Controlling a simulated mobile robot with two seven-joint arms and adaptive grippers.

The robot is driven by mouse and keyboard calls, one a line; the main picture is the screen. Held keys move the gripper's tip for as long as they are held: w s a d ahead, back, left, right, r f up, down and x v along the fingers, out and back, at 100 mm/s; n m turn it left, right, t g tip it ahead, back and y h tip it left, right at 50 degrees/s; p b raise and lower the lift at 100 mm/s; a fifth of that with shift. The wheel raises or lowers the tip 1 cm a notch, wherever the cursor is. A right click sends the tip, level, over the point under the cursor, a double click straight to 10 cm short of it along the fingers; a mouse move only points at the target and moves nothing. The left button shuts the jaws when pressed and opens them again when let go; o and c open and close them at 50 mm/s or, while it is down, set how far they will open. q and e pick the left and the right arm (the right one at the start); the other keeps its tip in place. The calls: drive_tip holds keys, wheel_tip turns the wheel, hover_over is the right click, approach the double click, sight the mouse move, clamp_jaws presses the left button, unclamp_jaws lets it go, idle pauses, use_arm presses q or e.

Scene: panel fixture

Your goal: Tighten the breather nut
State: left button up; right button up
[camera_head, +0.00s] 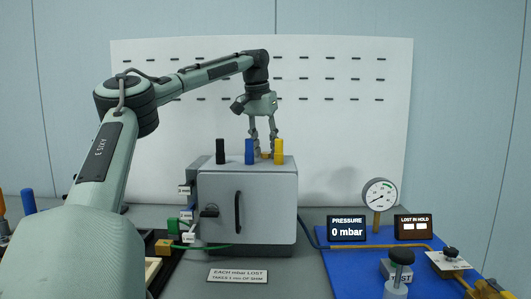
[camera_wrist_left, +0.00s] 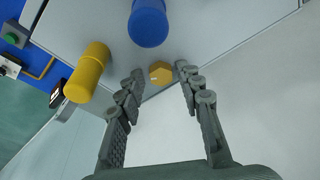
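The breather nut, a small yellow-gold hex nut (camera_wrist_left: 160,73), sits on top of the grey box (camera_head: 275,222). In the head view it (camera_head: 266,155) shows partly, low between the posts and behind them. My left gripper (camera_head: 263,149) reaches down over the box top from above. In the left wrist view its two fingers (camera_wrist_left: 160,71) are apart, with the nut in view between the tips and a gap on each side. I cannot tell whether the tips are level with the nut. My right gripper is in neither view.
Black (camera_head: 220,151), blue (camera_head: 249,151) and yellow (camera_head: 278,151) posts stand on the box close to my left gripper. A pressure display (camera_head: 347,229) reads 0 mbar, beside a gauge (camera_head: 379,194). A blue mat (camera_head: 340,268) holds a TEST button unit (camera_head: 398,273). A white pegboard (camera_head: 340,130) stands behind.

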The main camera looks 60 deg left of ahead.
use_arm(q)
drive_tip(key=n, duration=0.3)
drive_tip(key=shift+n+g+y, duration=0.3)
drive_tip(key=shift+y, duration=0.1)
drive_tip(key=n, duration=0.3)
drive_tip(key=shift+w+d+n+g, duration=0.15)
drive_tip(key=shift+n+g, duration=0.25)
drive_tip(key=shift+c, duration=0.5)
clamp_jaws()
drive_tip(key=m, duration=0.3)
drive_tip(key=shift+t, duration=0.4)
drive_tip(key=shift+m, duration=0.4)
